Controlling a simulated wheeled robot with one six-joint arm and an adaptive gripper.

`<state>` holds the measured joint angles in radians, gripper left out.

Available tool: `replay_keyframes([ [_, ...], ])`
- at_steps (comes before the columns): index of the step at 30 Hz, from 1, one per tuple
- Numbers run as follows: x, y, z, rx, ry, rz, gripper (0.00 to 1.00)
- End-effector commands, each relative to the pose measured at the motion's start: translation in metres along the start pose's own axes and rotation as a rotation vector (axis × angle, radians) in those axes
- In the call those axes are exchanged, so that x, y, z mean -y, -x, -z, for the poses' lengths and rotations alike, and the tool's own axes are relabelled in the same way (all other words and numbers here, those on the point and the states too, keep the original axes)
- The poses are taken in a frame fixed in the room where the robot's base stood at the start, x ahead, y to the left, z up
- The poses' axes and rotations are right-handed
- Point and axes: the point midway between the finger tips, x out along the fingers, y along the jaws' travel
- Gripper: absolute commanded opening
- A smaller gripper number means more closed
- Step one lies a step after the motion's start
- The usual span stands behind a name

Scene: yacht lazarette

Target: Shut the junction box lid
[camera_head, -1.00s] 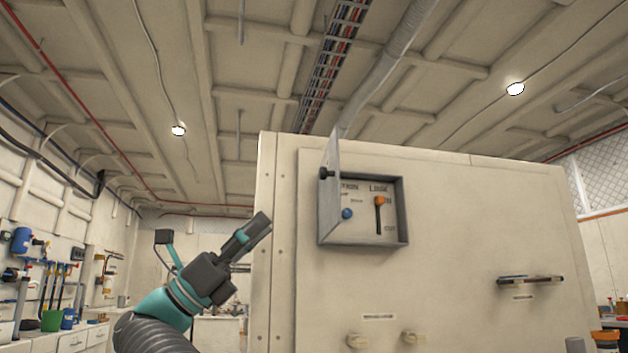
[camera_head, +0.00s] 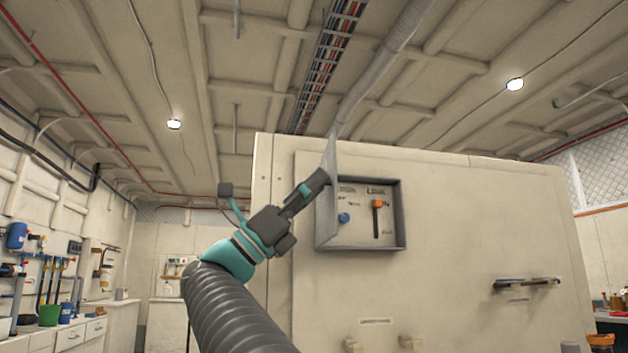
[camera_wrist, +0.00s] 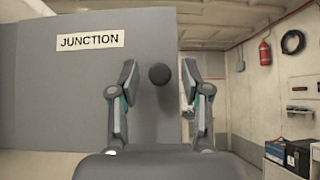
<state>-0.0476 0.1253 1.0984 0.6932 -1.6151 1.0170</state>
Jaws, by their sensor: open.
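The grey junction box (camera_head: 390,243) is set on the pale panel, with a blue knob and an orange-topped lever inside. Its lid (camera_head: 330,185) is hinged at the left side and stands open, swung out from the panel. In the wrist view the lid's outer face (camera_wrist: 60,90) fills the left, with a JUNCTION label and a dark round knob (camera_wrist: 159,74). My gripper (camera_head: 323,178) is at the lid's outer side, fingers pointing at it. In the wrist view my gripper (camera_wrist: 158,80) is open, with the knob between the two fingers; I cannot tell whether they touch it.
The pale panel (camera_head: 460,220) carries a handle bar (camera_head: 527,284) at right and small fittings (camera_head: 410,342) below the box. A workbench with blue and green containers (camera_head: 50,315) stands at the far left.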

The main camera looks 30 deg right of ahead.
Motion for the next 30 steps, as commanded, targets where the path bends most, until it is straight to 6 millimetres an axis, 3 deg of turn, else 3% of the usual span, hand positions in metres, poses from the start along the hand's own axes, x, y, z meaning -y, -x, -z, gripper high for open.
replay_keyframes([
  [10, 0.0002, -0.0039, 0.0003, 0.0, 0.0, 0.0, 0.48],
  [16, 0.0002, -0.0039, 0.0002, 0.0, 0.0, 0.0, 0.0],
  [30, 0.0032, -0.0003, 0.0014, -0.001, -0.048, -0.047, 0.0],
])
